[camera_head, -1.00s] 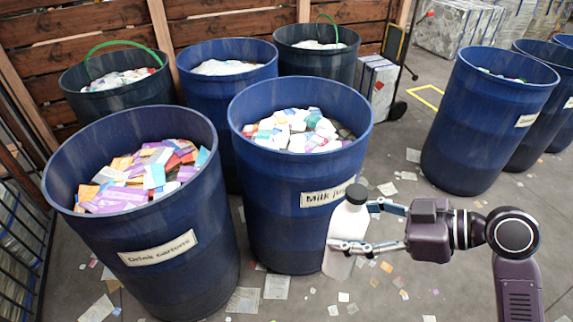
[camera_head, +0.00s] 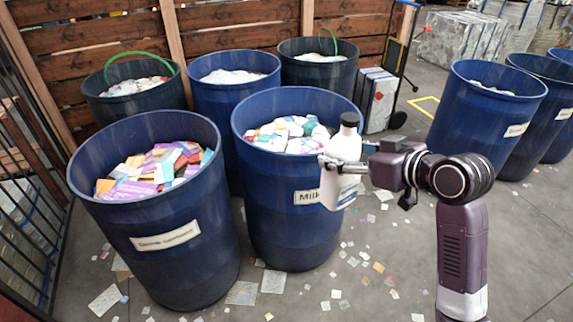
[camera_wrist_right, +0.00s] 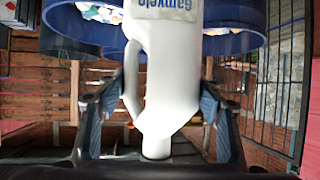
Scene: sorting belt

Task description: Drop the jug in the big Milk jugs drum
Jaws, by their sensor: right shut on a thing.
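The white jug (camera_head: 345,146) with a dark cap is upright in my right gripper (camera_head: 345,166), which is shut on it. The jug is in front of the right rim of the big Milk jugs drum (camera_head: 285,215), a blue drum whose label is partly hidden by the jug. The jug's top is above the near rim and its lower part hangs outside the drum. In the right wrist view the jug (camera_wrist_right: 170,75) sits between both fingers, with part of its lettering showing. My left gripper is not in view.
The Drink cartons drum (camera_head: 160,265) stands to the left, full of cartons. More drums stand behind, including a blue one (camera_head: 235,100), and others (camera_head: 480,130) stand at the right. A hand truck (camera_head: 385,90) is behind. Scraps litter the floor.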

